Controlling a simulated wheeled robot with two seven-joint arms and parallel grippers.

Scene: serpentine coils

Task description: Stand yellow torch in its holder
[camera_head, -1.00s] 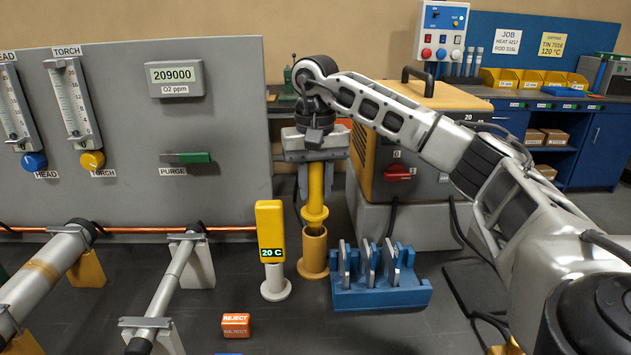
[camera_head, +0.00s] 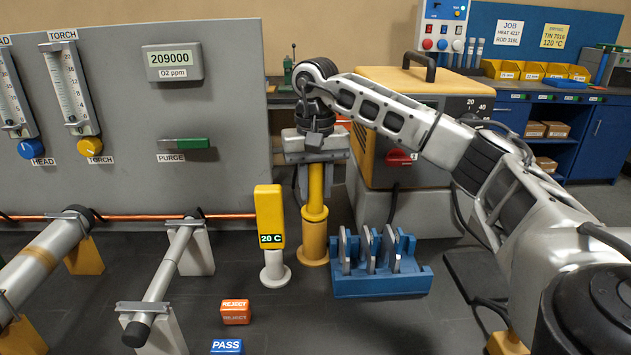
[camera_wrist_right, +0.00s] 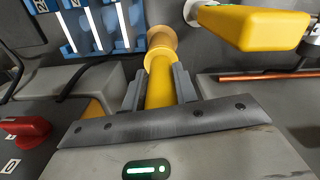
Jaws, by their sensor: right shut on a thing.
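The yellow torch (camera_head: 316,188) stands upright, its lower end inside the orange-yellow holder (camera_head: 315,243) and its collar at the holder's rim. My right gripper (camera_head: 316,172) points down over the holder and is shut on the torch's upper part. In the right wrist view the torch (camera_wrist_right: 160,88) runs between the two fingers (camera_wrist_right: 159,92) towards the holder (camera_wrist_right: 161,40). The part of the torch inside the holder is hidden. My left gripper is not in view.
A yellow gauge reading 20 C (camera_head: 270,218) stands close left of the holder. A blue rack (camera_head: 382,284) with several upright plates stands close right. The grey panel (camera_head: 130,130) is behind left. REJECT (camera_head: 236,312) and PASS (camera_head: 227,347) blocks lie in front.

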